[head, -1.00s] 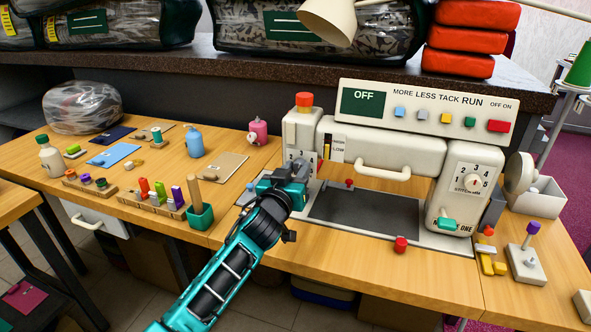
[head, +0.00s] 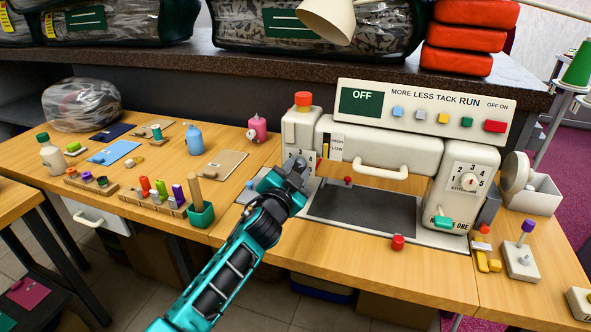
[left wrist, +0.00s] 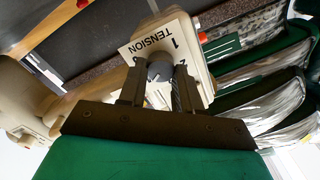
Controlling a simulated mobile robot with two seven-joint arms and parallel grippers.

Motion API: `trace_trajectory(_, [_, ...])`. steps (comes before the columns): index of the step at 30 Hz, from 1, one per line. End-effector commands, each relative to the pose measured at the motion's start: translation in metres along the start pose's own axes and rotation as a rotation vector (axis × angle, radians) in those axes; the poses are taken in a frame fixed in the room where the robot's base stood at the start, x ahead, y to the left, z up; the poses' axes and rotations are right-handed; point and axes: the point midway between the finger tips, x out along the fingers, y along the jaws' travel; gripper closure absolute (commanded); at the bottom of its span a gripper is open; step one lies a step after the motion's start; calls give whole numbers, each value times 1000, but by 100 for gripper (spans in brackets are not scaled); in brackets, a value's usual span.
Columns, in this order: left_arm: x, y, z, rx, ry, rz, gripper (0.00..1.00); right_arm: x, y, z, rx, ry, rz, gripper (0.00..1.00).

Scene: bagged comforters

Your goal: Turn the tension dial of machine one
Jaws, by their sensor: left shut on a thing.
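Machine one (head: 300,130) is a cream sewing machine with "ONE" lettered on its right column. Its tension dial sits low on the left column, mostly hidden behind my gripper in the head view. In the left wrist view the grey round dial (left wrist: 160,70) stands in front of a white plate (left wrist: 150,45) marked "TENSION", with a "1" readable. My left gripper (head: 297,172) is at this dial. Its two fingers (left wrist: 157,88) are shut on the dial, one on each side. My right gripper is in neither view.
A stitch dial (head: 467,179) is on the right column. A control panel (head: 425,110) reads "OFF" on its screen. A green pot (head: 200,213) and a rack of coloured pieces (head: 155,203) stand left of my arm. A red knob (head: 398,242) sits at the front.

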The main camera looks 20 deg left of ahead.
Motion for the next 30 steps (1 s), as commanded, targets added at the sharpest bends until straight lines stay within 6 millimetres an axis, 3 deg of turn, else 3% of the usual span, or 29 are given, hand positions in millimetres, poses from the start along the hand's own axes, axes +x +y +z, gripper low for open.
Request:
trace_trajectory(17, [0,1,1,37,-2,1,97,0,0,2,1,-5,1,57])
trace_trajectory(18, [0,1,1,37,-2,1,66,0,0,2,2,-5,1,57])
trace_trajectory(26, [0,0,1,36,-1,1,41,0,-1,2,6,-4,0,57])
trace_trajectory(30, [0,0,0,36,-1,0,41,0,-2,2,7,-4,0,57])
